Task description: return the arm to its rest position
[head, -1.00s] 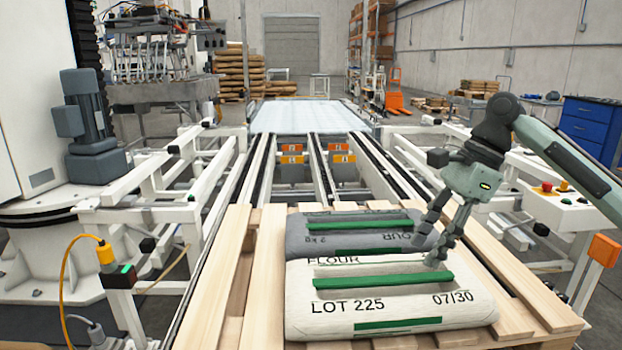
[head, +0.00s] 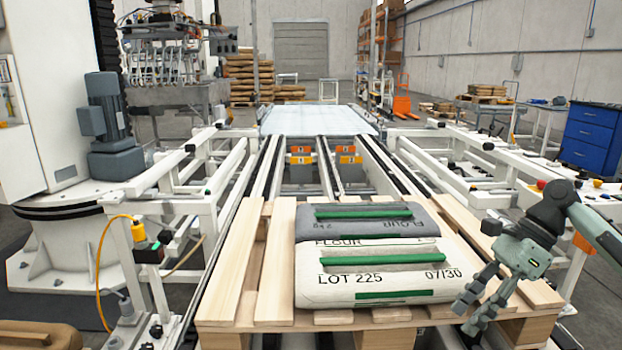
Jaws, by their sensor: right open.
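My right gripper (head: 476,301) is open and empty at the right front, in front of the pallet's right edge in the picture. Its arm comes in from the right edge. It is apart from the sacks, to the right of the white flour sack (head: 345,277), which reads "LOT 225" and "07/30" and has green strips. A grey flour sack (head: 400,226) with green strips lies behind the white one. Both sacks lie on the wooden pallet (head: 236,275). My left gripper is not in view.
Conveyor rails (head: 270,169) run back from the pallet to a pale sheet-covered platform (head: 315,120). A control box with a red button (head: 541,184) stands behind my right arm. A grey motor (head: 105,125) stands at left. A brown sack (head: 40,336) shows at the lower left.

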